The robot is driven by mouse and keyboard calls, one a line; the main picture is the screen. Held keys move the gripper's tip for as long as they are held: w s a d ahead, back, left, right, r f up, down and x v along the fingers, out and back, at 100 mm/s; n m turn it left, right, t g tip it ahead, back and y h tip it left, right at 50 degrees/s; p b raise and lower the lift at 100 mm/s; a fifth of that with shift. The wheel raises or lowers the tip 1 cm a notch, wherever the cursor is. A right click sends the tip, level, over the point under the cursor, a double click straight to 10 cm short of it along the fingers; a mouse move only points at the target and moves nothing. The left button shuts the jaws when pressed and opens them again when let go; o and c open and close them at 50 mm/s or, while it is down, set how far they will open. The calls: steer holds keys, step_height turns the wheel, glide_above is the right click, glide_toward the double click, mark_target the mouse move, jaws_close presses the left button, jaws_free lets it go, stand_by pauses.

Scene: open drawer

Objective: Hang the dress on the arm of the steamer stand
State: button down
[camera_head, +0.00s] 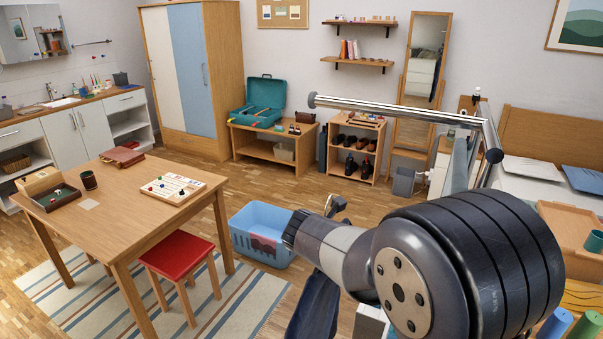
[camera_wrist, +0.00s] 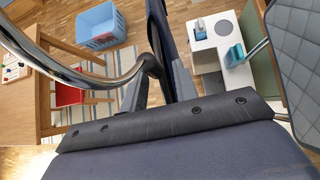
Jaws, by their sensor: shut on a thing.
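The dark navy dress (camera_head: 315,305) hangs below my arm in the head view. In the wrist view it is a narrow dark strip (camera_wrist: 161,32) seen nearly edge-on. My gripper (camera_wrist: 157,90) is shut on it, with one finger on each side. The chrome arm of the steamer stand (camera_head: 395,107) runs across above my arm in the head view, with a dark cap at its left end. In the wrist view a curved chrome bar (camera_wrist: 70,72) ends in a dark knob left of the dress; whether they touch is unclear. My fingertips are hidden in the head view.
A wooden table (camera_head: 120,225) with a red stool (camera_head: 180,257) stands at left. A blue basket (camera_head: 262,222) is on the floor beyond my arm. A bed (camera_head: 535,180) is at right. Open floor lies between the table and the shoe rack (camera_head: 355,150).

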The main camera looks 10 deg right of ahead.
steer(key=s+a+r+m+h+p, duration=0.1)
steer(key=s+r+p, duration=0.15)
steer(key=r, duration=0.55)
steer(key=s+a+r+m+p, duration=0.1)
steer(key=s+a+r+p, duration=0.15)
steer(key=r, duration=0.65)
steer(key=s+a+r+n+p, duration=0.1)
steer(key=s+a+r+p, duration=0.25)
steer(key=s+r, duration=0.6)
steer(key=w+d+f+b, duration=0.1)
steer(key=w+d, duration=0.3)
steer(key=w, duration=0.2)
steer(key=w+d+f+b, duration=0.1)
steer(key=w+d+f, duration=0.1)
steer(key=w+d, duration=0.2)
steer(key=shift+w+d+f+n, duration=0.15)
steer(key=shift+w+d+n, duration=0.15)
steer(key=shift+w, duration=1.05)
steer(key=c, duration=1)
jaws_free()
steer(key=shift+a, duration=0.1)
steer(key=b+v, duration=0.1)
steer(key=v, duration=1)
steer(key=shift+w+d, duration=0.15)
steer(key=shift+d, duration=0.1)
